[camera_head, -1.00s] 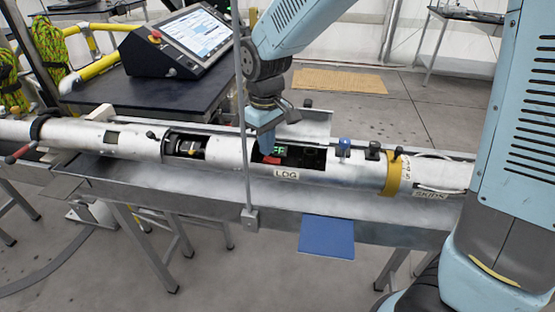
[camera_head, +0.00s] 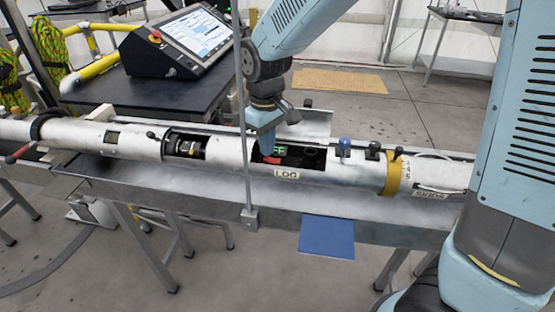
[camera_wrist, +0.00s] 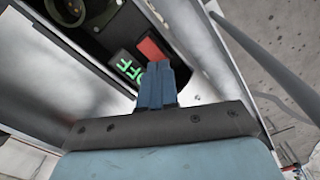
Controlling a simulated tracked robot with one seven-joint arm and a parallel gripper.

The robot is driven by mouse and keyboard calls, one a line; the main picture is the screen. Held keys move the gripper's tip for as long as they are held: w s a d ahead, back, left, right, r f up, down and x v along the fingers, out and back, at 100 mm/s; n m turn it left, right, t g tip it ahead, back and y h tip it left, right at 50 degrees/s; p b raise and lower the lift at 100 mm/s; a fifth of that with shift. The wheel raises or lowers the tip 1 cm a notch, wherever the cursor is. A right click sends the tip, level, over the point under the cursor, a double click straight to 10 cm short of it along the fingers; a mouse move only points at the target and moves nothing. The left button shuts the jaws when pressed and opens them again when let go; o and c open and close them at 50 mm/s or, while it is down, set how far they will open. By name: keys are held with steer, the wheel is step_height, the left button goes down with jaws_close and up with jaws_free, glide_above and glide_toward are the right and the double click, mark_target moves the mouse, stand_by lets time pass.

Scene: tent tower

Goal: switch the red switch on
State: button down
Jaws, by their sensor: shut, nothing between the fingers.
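The red switch (camera_wrist: 150,48) is a small red rectangular block in the open bay of the long white tube (camera_head: 340,178). It shows partly in the head view (camera_head: 272,159), partly hidden by my fingers. Beside it a green lit display (camera_wrist: 128,69) appears to read "OFF". My gripper (camera_wrist: 156,66) is shut, with its blue fingers pressed together and empty. The fingertips point down into the bay, right at the near edge of the switch. I cannot tell whether they touch it. In the head view my gripper (camera_head: 267,150) reaches into the bay from above.
Round dark fittings (camera_wrist: 67,10) sit in the bay beyond the display. The raised bay lid (camera_head: 315,122) stands behind my gripper. A thin grey upright pole (camera_head: 243,120) is left of the bay. A blue knob (camera_head: 344,146) rises from the tube to the right.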

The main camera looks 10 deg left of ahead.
steer(key=shift+f, duration=0.85)
stand_by(0.5)
steer(key=shift+r, duration=3.55)
steer(key=d+r+m+t, duration=0.15)
steer(key=d+r, duration=0.25)
steer(key=d, duration=0.4)
steer(key=d+r+m+t, duration=0.1)
steer(key=d+r+m, duration=0.25)
steer(key=d, duration=0.55)
steer(key=s+d+r+m+t, duration=0.3)
steer(key=s+d+m, duration=0.3)
steer(key=s+d, duration=0.4)
steer(key=shift+s+d, duration=0.35)
steer(key=shift+d, duration=2.1)
